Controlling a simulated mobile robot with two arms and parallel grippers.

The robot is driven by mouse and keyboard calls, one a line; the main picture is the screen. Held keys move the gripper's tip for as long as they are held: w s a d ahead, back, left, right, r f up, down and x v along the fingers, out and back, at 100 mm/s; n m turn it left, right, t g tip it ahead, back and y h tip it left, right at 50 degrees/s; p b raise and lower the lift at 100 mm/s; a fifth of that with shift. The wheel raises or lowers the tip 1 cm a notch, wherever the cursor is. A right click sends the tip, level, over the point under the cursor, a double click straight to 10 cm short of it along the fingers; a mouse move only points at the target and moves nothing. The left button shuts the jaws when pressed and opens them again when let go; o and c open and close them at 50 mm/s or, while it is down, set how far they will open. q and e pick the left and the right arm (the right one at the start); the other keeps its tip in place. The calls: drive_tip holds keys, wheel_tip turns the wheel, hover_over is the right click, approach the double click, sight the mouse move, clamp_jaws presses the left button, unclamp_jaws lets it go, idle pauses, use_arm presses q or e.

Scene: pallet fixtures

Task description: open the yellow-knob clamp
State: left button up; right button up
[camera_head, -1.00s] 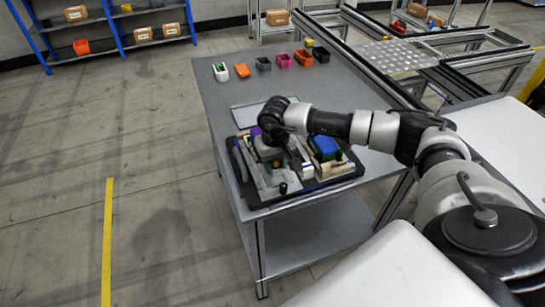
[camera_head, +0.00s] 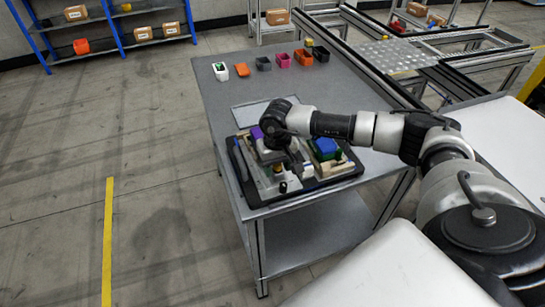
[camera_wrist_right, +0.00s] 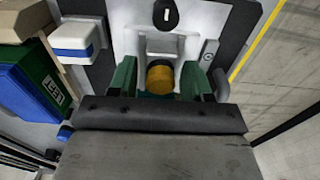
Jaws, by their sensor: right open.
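The yellow knob (camera_wrist_right: 160,82) of the clamp shows in the right wrist view, in front of a light grey metal fixture (camera_wrist_right: 188,18). My right gripper (camera_wrist_right: 157,76) is open, with one green finger on each side of the knob. I cannot tell whether the fingers touch it. A black knob (camera_head: 283,187) stands at the near side of the fixture; a black round part (camera_wrist_right: 166,14) also shows in the wrist view. My left gripper is out of view.
A blue block (camera_head: 326,146) and a green part sit on the tray right of my gripper.

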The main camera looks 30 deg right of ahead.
drive_tip(key=shift+r+p, duration=2.1)
drive_tip(key=shift+r, duration=1.9)
